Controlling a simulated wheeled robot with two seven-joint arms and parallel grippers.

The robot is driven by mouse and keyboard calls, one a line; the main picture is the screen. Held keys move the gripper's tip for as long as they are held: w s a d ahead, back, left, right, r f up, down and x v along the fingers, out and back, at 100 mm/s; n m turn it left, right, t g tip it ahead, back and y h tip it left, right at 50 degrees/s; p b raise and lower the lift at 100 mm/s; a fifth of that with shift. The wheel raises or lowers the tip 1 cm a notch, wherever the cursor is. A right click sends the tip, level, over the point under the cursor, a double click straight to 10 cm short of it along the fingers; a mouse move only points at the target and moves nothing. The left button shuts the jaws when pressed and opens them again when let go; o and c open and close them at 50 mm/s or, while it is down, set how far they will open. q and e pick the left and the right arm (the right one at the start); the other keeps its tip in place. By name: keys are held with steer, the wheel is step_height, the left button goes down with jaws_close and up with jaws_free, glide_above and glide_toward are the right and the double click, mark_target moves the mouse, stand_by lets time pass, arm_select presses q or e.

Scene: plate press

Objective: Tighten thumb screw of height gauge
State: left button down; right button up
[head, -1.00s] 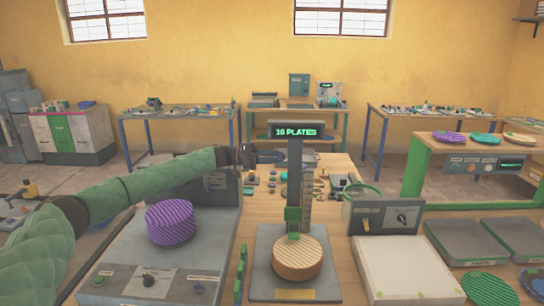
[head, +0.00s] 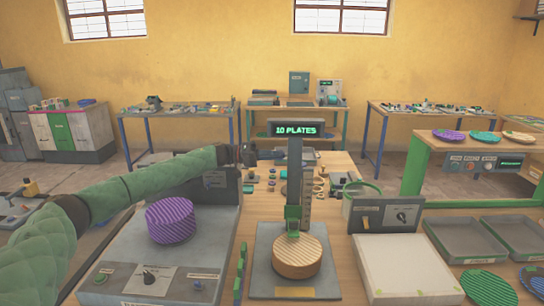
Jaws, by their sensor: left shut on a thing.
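The height gauge is a grey post (head: 294,165) on a grey base plate (head: 263,265), with a green carriage (head: 293,212) low on the post. A stack of tan ribbed plates (head: 297,258) sits on its base under the carriage. I cannot make out the thumb screw at this size. My left gripper (head: 249,155) is up and to the left of the carriage in the picture, with a gap between it and the post. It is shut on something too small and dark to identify. My right gripper is out of view.
A purple plate stack (head: 170,221) stands on the grey machine (head: 215,262) at left, under my left arm. A white-topped unit (head: 405,265) with a dial panel (head: 388,214) is right of the gauge. Small parts lie behind.

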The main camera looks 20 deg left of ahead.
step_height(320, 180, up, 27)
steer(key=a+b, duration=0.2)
steer(key=b, duration=0.6)
arm_select(q)
steer(key=shift+w+m+b, duration=0.1)
steer(key=shift+m+b, duration=2.8)
steer(key=shift+m, duration=11.3)
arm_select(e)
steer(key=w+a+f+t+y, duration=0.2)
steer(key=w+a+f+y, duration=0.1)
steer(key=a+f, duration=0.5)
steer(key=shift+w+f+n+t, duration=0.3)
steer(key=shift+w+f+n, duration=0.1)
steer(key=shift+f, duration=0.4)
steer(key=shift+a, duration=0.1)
arm_select(q)
steer(key=c, duration=1.5)
jaws_free()
